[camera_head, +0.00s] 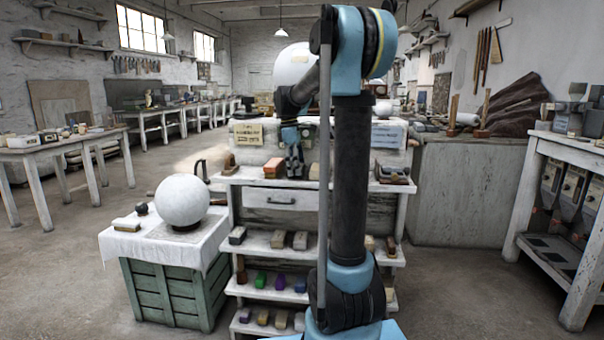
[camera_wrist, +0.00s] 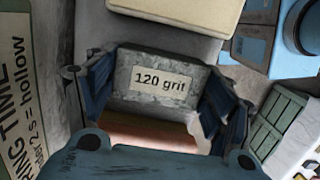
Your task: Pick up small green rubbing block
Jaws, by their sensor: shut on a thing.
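My gripper (camera_head: 294,165) is at the top of the white shelf unit (camera_head: 283,224), beside an orange-brown block (camera_head: 273,168). In the wrist view its dark blue fingers (camera_wrist: 156,95) are shut on a grey speckled block (camera_wrist: 128,98) with a label reading "120 grit". In the head view I cannot make out this block between the fingers. A small green block (camera_head: 260,281) lies on a lower shelf, left of a purple one (camera_head: 280,283).
A white sphere (camera_head: 183,200) stands on a cloth-covered green crate (camera_head: 167,289) to the left. Grey blocks (camera_head: 278,239) sit on the middle shelf. A cream block (camera_wrist: 178,14) lies close to the held block in the wrist view. A grey counter (camera_head: 455,190) stands to the right.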

